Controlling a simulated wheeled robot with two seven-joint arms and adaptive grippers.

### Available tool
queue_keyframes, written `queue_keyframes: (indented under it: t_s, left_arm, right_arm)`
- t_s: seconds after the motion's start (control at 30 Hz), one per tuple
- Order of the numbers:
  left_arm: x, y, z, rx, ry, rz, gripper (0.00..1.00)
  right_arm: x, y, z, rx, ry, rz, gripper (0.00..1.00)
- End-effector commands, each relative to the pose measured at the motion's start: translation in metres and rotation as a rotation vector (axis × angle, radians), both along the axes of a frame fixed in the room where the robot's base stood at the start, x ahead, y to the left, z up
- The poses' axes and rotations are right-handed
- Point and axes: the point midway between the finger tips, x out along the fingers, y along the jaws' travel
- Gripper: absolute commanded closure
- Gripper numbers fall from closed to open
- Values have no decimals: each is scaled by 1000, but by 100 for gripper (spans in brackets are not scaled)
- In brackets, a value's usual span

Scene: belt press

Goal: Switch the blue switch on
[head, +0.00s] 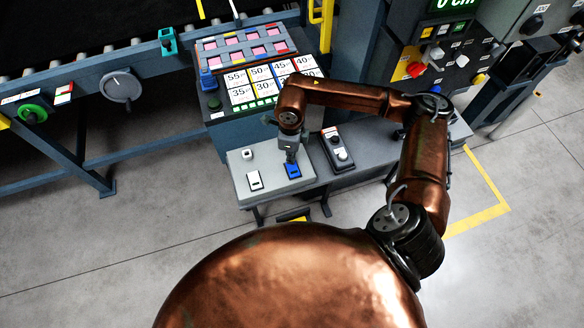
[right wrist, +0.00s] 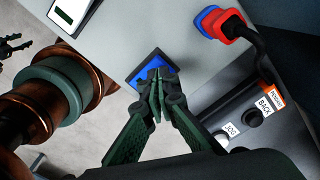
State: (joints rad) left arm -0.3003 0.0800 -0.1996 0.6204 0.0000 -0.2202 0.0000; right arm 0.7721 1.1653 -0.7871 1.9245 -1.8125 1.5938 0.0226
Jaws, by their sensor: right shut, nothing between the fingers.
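The blue switch (head: 293,171) is a small rocker in a dark frame on top of a light grey box (head: 240,170). My right gripper (head: 291,158) is shut and empty, pointing down at it. In the right wrist view the closed fingertips (right wrist: 155,78) overlap the blue switch (right wrist: 143,76) and hide part of it. I cannot tell whether they touch it or which way the rocker is tilted. My left gripper is out of the head view; a dark claw-like shape (right wrist: 12,46) at the left edge of the right wrist view may be it.
A control box with buttons (head: 337,148) stands to the right. A sloped panel with number cards (head: 258,80) rises behind. Open floor lies in front and left.

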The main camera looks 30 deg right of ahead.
Motion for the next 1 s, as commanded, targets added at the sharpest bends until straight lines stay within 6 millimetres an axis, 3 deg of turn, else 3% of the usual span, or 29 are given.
queue_keyframes:
  t_s: [1.0]
  left_arm:
    - [-2, 0, -12, 0, 4, -1, 60]
  right_arm:
    - [0, 0, -15, -1, 1, 0, 100]
